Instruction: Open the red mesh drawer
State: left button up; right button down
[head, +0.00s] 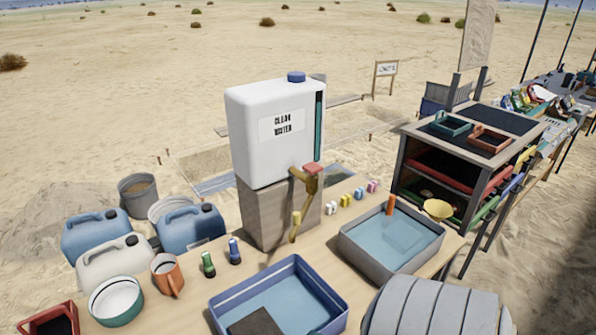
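A dark shelf unit (407,152) stands at the right, beyond the end of the table. A red tray-like drawer (438,171) shows inside its upper level, under the top. It appears to sit within the frame; I cannot tell its mesh or how far out it is. Neither of my grippers shows in the head view.
A wooden table (345,282) holds a white water container (262,150) on a block, a blue basin (240,295), a grey basin (350,245) and several jugs and bottles. A grey ribbed rounded object (435,310) fills the lower right. Open sand lies behind.

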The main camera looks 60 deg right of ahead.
aim_at(504, 174)
jog(key=z, duration=3.1)
jog(key=i+l+u, duration=0.2)
jog(key=i+l, duration=0.3)
jog(key=i, duration=0.15)
